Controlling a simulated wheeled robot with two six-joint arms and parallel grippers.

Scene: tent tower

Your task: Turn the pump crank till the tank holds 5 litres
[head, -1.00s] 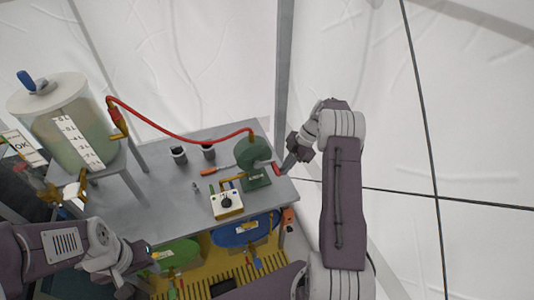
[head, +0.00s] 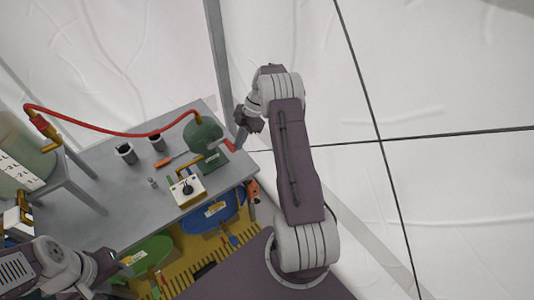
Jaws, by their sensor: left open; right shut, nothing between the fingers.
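The green pump (head: 203,133) stands at the right end of the grey table. Its red crank handle (head: 229,146) sticks out on the right side. My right gripper (head: 239,140) is shut with nothing in it, close beside the handle; whether it touches cannot be told. The clear tank (head: 28,150) is cut off by the left edge; its white scale strip (head: 18,172) shows, but the water level cannot be read. A red hose (head: 95,127) runs from the tank to the pump. My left gripper (head: 112,270) is open at the lower left, small and partly hidden.
A white box with a black knob (head: 188,190), an orange-handled screwdriver (head: 170,160) and two dark cups (head: 126,153) stand or lie on the grey table (head: 125,205). Blue (head: 208,216) and green (head: 150,252) containers are below its front edge. White tent wall fills the right.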

